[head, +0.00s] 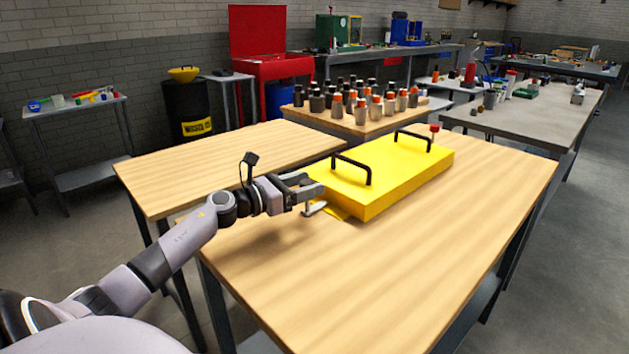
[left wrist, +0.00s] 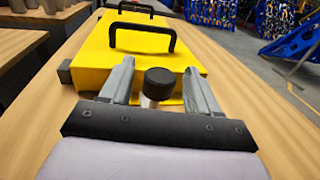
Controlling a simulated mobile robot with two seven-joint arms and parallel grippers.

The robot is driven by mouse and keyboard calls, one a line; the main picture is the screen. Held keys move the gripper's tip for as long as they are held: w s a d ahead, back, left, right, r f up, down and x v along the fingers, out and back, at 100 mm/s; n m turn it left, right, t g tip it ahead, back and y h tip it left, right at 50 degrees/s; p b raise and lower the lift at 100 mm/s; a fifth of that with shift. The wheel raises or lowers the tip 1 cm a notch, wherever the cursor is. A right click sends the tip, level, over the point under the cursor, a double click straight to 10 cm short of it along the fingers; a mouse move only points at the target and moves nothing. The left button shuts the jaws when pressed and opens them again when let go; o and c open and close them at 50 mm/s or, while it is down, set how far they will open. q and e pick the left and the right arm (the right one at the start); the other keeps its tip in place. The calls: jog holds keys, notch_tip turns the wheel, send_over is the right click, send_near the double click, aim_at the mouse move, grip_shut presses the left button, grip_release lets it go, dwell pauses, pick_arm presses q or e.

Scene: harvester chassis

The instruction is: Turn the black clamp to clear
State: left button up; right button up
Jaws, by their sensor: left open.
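The black clamp's round black knob (left wrist: 159,83) stands between the two fingers of my left gripper (left wrist: 160,70) in the left wrist view, beside the near end of the yellow box. A pale post shows just below the knob; the rest of the clamp is hidden by my gripper. I cannot tell whether the fingers touch the knob. In the head view my left gripper (head: 314,196) is open at the box's near left end and hides the clamp. The yellow box (head: 395,182) lies flat on the wooden table, with two black handles on top. My right gripper is not in view.
A red-topped clamp (head: 435,129) stands at the box's far end. The wooden table (head: 400,265) is clear in front and to the right. A second wooden table (head: 220,165) adjoins behind. Several bottles stand on another table (head: 360,127) at the back.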

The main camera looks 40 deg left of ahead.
pick_arm(q)
jog(key=shift+x, duration=1.1)
jog(key=shift+w, duration=0.25)
